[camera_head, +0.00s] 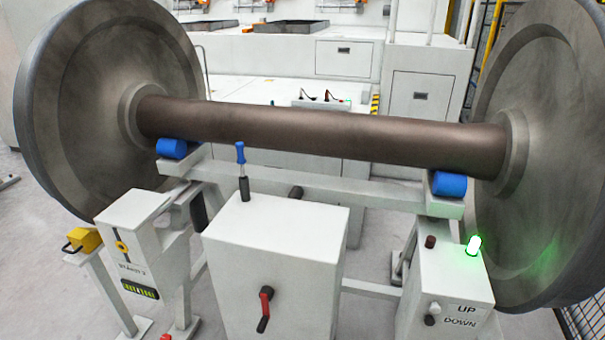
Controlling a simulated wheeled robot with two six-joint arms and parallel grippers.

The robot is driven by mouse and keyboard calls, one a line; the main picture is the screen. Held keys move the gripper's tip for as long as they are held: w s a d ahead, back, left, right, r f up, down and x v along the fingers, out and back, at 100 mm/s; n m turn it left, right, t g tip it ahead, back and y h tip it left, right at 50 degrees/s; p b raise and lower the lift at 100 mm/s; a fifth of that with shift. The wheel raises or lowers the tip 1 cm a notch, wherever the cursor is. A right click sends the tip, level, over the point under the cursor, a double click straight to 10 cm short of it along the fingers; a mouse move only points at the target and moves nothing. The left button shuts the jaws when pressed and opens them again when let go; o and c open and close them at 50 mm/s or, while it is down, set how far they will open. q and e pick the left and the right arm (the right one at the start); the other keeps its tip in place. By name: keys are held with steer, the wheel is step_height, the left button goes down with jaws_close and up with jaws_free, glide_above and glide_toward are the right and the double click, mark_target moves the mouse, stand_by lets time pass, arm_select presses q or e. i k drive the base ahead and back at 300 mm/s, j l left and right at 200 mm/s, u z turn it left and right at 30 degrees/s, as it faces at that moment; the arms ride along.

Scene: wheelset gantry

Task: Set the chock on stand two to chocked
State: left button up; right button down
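A wheelset with two large grey wheels (112,95) and a brown axle (320,135) rests on blue rollers (172,149) of a pale stand frame (310,178). A box at the left (133,240) carries lettering that seems to read stand 2, and a lit yellow-green display (140,289). A blue-handled lever (241,165) stands upright on the central box (275,255). A red-handled crank (265,308) hangs on that box's front. No part is plainly marked as the chock, and its state cannot be told. Neither gripper is in view.
A control box (445,290) at the right has UP and DOWN labels and a green lit lamp (474,245). A yellow piece (83,240) sits on a post at the left. Pale cabinets (345,75) stand behind. Grey floor shows between the stand parts.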

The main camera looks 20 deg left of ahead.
mark_target(84, 240)
steer(key=u, duration=2)
steer(key=i+j+u, duration=0.1)
steer(key=i+j, duration=0.25)
steer(key=i, duration=0.15)
steer(key=i+j, duration=0.3)
steer(key=i, duration=0.2)
steer(key=i+j+u, duration=0.15)
steer(key=i+j, duration=0.15)
steer(key=i, duration=0.25)
steer(key=i+j, duration=0.25)
steer(key=i, duration=0.25)
steer(key=u, duration=0.05)
